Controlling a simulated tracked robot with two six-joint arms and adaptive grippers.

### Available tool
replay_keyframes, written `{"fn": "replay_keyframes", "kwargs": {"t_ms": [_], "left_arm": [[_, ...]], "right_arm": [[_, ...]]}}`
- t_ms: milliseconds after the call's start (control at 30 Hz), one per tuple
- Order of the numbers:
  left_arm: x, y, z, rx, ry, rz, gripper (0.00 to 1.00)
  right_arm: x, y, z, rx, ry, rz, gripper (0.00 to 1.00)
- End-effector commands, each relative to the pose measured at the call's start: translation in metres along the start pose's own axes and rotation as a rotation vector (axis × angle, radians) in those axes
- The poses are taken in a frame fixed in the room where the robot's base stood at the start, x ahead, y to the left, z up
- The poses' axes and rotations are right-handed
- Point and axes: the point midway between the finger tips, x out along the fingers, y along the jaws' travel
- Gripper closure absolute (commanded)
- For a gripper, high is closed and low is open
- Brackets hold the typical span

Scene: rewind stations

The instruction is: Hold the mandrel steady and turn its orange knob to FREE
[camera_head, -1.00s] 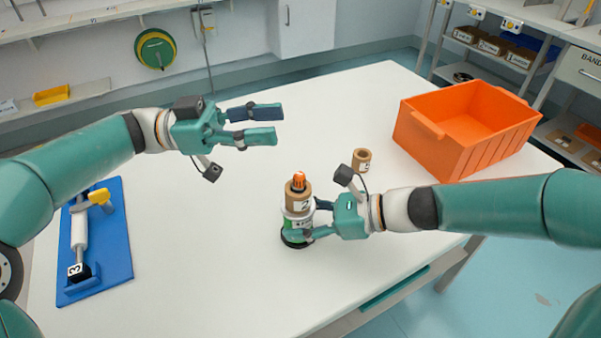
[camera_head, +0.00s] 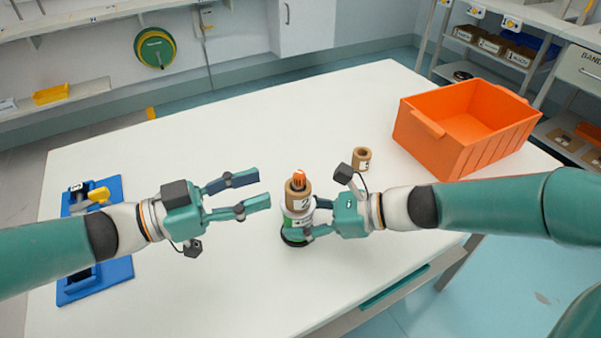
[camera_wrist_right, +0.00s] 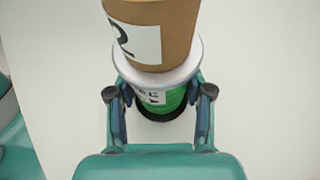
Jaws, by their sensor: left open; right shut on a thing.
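The mandrel (camera_head: 297,222) stands upright on the table, with a white and green body and a black base. A brown cardboard core (camera_head: 297,200) marked 2 sits on it, and the orange knob (camera_head: 299,178) tops it. My right gripper (camera_head: 307,219) is shut on the mandrel's body below the core; the right wrist view shows its fingers on both sides of the green part (camera_wrist_right: 172,101). A label there is partly hidden. My left gripper (camera_head: 262,187) is open and empty, left of the knob and apart from it.
A loose cardboard core (camera_head: 361,160) stands behind my right gripper. An orange bin (camera_head: 455,150) is at the back right. A blue board (camera_head: 113,275) with a tool on it lies at the left, partly behind my left arm.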

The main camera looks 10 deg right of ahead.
Motion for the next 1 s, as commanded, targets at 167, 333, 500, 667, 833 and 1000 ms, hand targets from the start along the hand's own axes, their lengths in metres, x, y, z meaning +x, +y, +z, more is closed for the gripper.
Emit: {"fn": "replay_keyframes", "kwargs": {"t_ms": [167, 333, 500, 667, 833, 1000], "left_arm": [[0.037, 0.002, 0.000, -0.001, -0.001, 0.007, 0.55], [0.065, 0.001, 0.000, -0.001, -0.001, 0.005, 0.55], [0.081, 0.001, 0.000, -0.001, 0.000, 0.002, 0.55], [0.085, 0.000, 0.000, -0.001, -0.001, 0.001, 0.55], [0.085, 0.000, 0.000, -0.001, 0.000, 0.001, 0.55], [0.085, 0.000, 0.000, -0.001, 0.000, 0.001, 0.78]], "right_arm": [[0.000, 0.000, 0.001, -0.001, -0.001, 0.000, 0.95], [0.000, 0.000, 0.001, -0.001, -0.001, 0.000, 0.95], [0.000, 0.000, 0.001, -0.001, -0.001, 0.000, 0.95], [0.000, 0.000, 0.001, -0.001, -0.001, 0.000, 0.95], [0.000, 0.000, 0.001, -0.001, -0.001, 0.000, 0.95], [0.000, 0.000, 0.001, -0.001, -0.001, -0.001, 0.95]]}}
